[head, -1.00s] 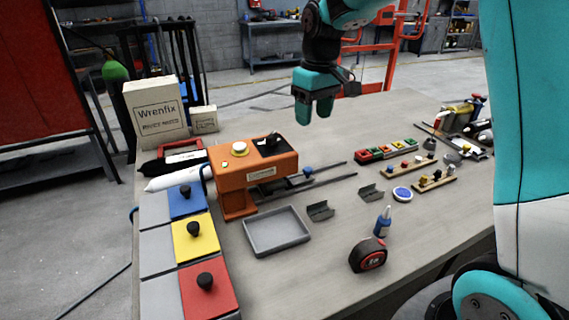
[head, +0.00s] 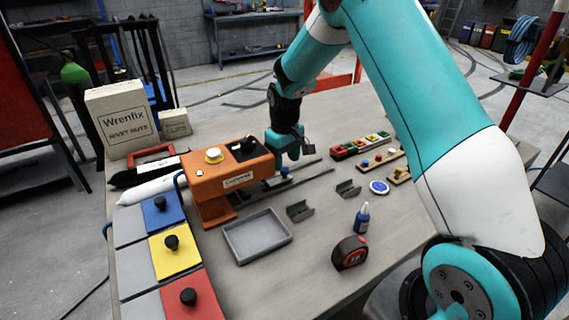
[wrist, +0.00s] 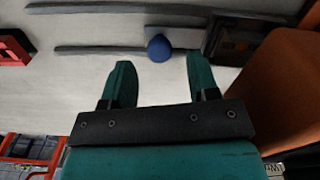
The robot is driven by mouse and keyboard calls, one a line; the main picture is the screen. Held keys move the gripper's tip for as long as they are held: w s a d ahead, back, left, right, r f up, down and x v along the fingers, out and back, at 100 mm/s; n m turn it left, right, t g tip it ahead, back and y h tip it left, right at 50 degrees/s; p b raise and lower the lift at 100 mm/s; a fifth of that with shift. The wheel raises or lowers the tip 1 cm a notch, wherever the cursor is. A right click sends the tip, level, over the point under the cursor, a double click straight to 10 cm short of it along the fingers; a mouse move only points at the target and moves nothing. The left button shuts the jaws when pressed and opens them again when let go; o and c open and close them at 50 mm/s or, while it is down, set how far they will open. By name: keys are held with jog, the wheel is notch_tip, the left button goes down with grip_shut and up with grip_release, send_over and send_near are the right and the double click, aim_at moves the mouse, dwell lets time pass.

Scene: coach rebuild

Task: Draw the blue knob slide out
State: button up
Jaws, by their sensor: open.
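The blue knob (wrist: 159,48) sits on a dark slide bar that runs out of the orange machine (head: 203,187). In the wrist view it lies just beyond and between the two fingertips of my gripper (wrist: 158,70), apart from both. My gripper is open and empty. In the head view my gripper (head: 284,158) hangs low over the slide rails, and the blue knob (head: 286,171) shows as a small spot below it. The dark rails (head: 306,177) stretch right from the machine.
A grey tray (head: 233,256) and two small dark brackets lie in front of the machine. A red-framed rack of coloured blocks (head: 343,154) stands right of the gripper. A tape measure (head: 350,253) and a blue bottle (head: 361,218) stand nearer the front.

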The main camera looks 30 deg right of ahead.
aim_at(285, 169)
jog(key=shift+f, duration=1.5)
jog(key=shift+c, duration=0.5)
